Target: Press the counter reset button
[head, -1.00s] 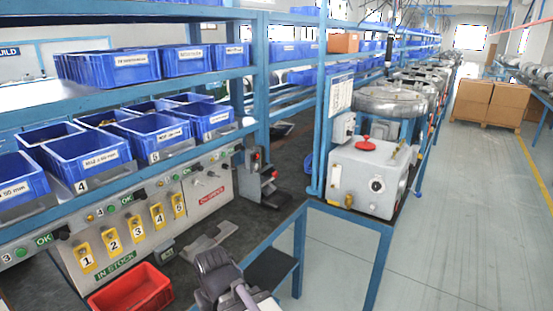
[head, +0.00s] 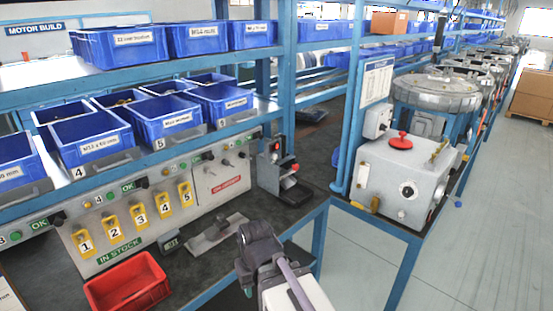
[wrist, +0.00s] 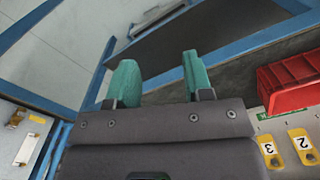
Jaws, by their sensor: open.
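My gripper (wrist: 157,75) shows in the wrist view with two green fingers apart and nothing between them. In the head view, my dark gripper body is at the lower middle, by the bench's front edge; its fingertips are not clear there. A small dark box like a counter display (head: 171,241) sits beside the IN STOCK label on the bench panel, left of my gripper. I cannot make out a reset button on it. A grey machine (head: 400,180) with a red knob on top (head: 401,141) stands to the right.
A red bin (head: 128,284) lies on the bench at lower left and shows in the wrist view (wrist: 291,82). Yellow numbered tags (head: 137,222) line the panel. Blue bins (head: 100,137) fill the shelves above. The right floor (head: 480,230) is clear.

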